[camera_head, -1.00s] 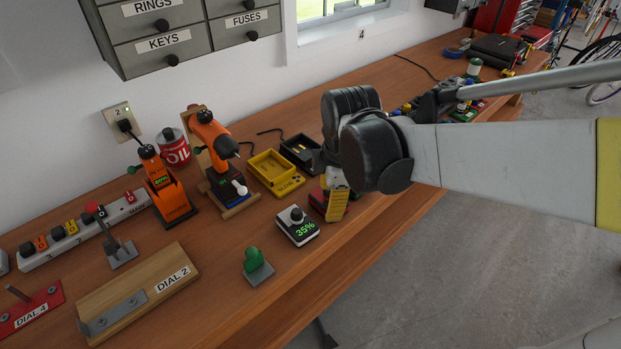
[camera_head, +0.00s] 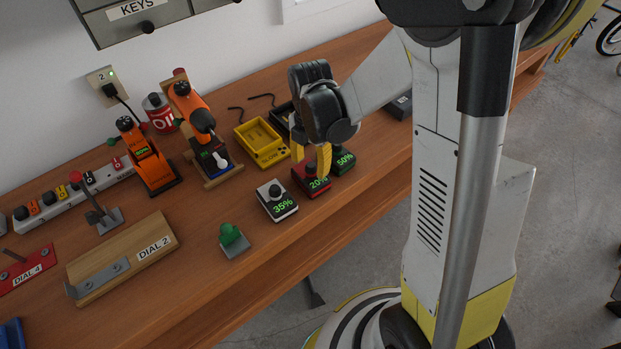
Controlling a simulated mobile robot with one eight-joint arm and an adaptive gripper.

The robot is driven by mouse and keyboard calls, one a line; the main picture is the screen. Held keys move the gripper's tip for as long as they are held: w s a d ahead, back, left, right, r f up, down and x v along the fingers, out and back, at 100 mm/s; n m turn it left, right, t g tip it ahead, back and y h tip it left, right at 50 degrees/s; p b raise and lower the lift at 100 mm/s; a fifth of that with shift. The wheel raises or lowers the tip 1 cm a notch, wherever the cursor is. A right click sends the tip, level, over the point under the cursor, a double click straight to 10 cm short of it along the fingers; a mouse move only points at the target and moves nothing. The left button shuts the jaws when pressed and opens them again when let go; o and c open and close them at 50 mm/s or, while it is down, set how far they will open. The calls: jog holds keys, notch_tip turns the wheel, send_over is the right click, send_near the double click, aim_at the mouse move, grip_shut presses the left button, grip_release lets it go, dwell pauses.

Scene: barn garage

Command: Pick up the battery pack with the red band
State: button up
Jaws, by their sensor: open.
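The battery pack with the red band (camera_head: 313,187) sits on the wooden bench and reads 20%. It stands between a white pack reading 35% (camera_head: 277,201) and a green pack reading 50% (camera_head: 344,162). My gripper (camera_head: 310,168) is open and points down, with one yellow finger over the red pack's left back part and the other in front of its right side. The fingers and the dark gripper body hide part of the red pack's top. I cannot tell whether the fingers touch it.
A yellow tray labelled SLOW (camera_head: 262,141) and a black tray (camera_head: 281,115) lie behind. The bench front edge is near the packs.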

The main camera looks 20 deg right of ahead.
notch_tip(320, 180, down, 3)
jog(key=shift+d+r, duration=0.1)
jog(key=shift+r, duration=0.05)
grip_shut()
